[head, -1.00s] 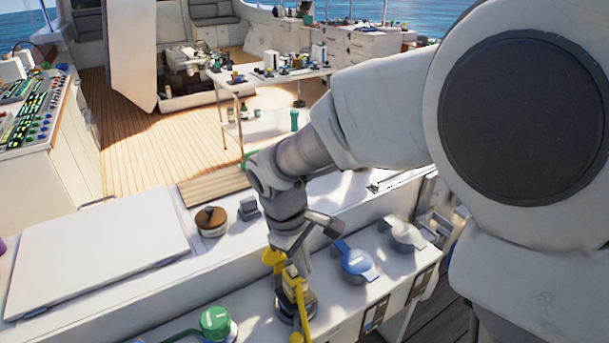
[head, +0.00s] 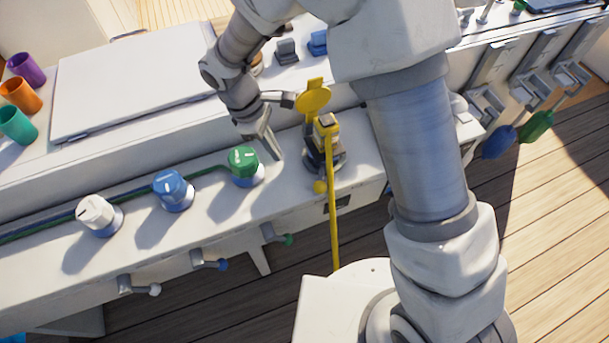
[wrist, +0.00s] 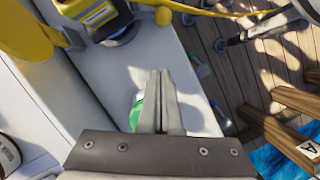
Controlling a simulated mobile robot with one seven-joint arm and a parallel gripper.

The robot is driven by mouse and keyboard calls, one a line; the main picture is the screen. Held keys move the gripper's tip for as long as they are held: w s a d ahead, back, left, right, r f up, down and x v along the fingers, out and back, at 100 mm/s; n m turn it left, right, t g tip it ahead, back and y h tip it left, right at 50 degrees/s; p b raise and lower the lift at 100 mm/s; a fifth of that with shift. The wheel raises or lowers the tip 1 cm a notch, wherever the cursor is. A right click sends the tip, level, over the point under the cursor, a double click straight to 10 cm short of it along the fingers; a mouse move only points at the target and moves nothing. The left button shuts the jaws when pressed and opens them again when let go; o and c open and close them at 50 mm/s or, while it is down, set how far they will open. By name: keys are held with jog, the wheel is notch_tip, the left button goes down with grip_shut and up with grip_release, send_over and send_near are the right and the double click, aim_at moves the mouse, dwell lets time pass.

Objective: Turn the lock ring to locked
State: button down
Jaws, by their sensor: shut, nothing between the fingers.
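A yellow plug (head: 325,127) stands upright in a round dark socket with a dark ring (head: 327,158) around its foot. I cannot read any lock mark on the ring. A yellow round cap (head: 313,97) sits behind the plug, and a yellow cable (head: 334,220) runs down in front. My gripper (head: 277,154) is shut and empty, left of the plug and apart from it, close to the green knob (head: 243,162). In the wrist view my gripper (wrist: 160,73) points down past the green knob (wrist: 136,112), partly hidden by the fingers. The plug (wrist: 88,8) is at the top left there.
A blue knob (head: 172,190) and a white knob (head: 98,214) stand along the panel to the left. Small levers (head: 209,264) stick out of its front face. Orange, purple and teal cups (head: 17,124) stand at the far left. My arm covers the panel right of the plug.

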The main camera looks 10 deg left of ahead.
aim_at(321, 174)
jog(key=shift+f, duration=0.1)
jog(key=b+x, duration=0.2)
jog(key=x, duration=0.8)
jog(key=shift+d+f, duration=0.1)
jog(key=shift+f, duration=0.1)
jog(key=d, duration=0.2)
jog(key=shift+d+b, duration=0.3)
jog(key=shift+b, duration=0.05)
jog(key=shift+d, duration=0.6)
